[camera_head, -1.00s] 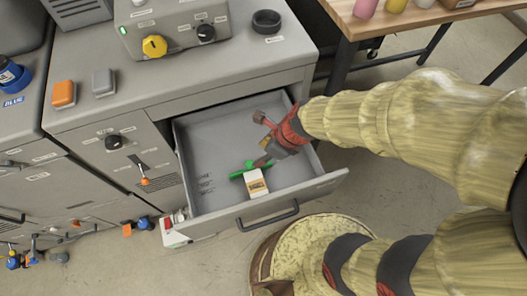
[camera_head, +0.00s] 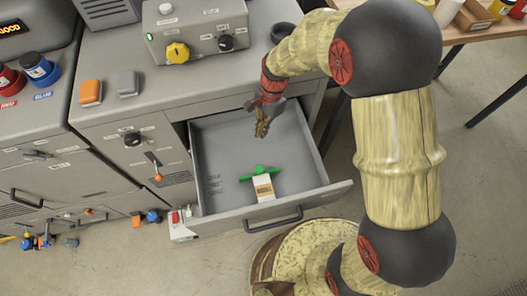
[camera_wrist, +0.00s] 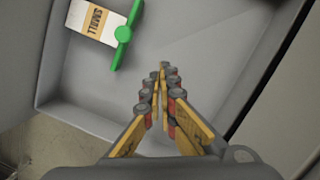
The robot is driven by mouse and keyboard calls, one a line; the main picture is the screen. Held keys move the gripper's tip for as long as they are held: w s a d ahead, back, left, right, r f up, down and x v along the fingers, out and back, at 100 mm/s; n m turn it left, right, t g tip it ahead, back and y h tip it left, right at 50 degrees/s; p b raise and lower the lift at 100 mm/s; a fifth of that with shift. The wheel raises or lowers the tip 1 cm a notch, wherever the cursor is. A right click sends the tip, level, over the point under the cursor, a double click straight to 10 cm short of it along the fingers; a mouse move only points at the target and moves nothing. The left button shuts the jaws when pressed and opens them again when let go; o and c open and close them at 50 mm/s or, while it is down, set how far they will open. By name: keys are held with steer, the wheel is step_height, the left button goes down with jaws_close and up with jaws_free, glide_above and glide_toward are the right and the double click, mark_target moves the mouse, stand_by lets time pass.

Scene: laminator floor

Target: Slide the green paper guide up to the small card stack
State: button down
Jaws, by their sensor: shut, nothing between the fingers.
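The green paper guide (camera_head: 247,175) is a bar with a round knob, lying on the floor of the open drawer. The small card stack (camera_head: 264,190), white with a tan label, lies right at its front side. The two look touching or nearly so; a thin gap cannot be ruled out. My gripper (camera_head: 262,127) is shut and empty, above the back part of the drawer, apart from the guide. It also shows in the wrist view (camera_wrist: 164,72).
The open drawer (camera_head: 335,187) has low walls and a front handle (camera_head: 272,219). Its floor is clear around the guide and stack. The cabinet top above carries a control box (camera_head: 195,35) and a black ring (camera_head: 284,32). A wooden table stands at the back right.

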mark_target(259, 172)
steer(key=f+n+b, duration=0.1)
steer(key=f+n, duration=0.1)
steer(key=s+f+n, duration=0.1)
steer(key=f+n, duration=0.2)
steer(key=d+f+n+h+b, duration=0.1)
steer(key=f+n, duration=0.1)
steer(key=f, duration=0.1)
steer(key=shift+s+d+g+b, duration=0.1)
steer(key=shift+s+g+b, duration=0.05)
steer(key=shift+g+b, duration=0.2)
steer(key=s, duration=0.3)
steer(key=shift+s+a+r, duration=0.15)
steer(key=shift+a, duration=0.2)
steer(key=shift+s, duration=0.25)
steer(key=shift+s+p, duration=0.35)
steer(key=shift+s, duration=0.55)
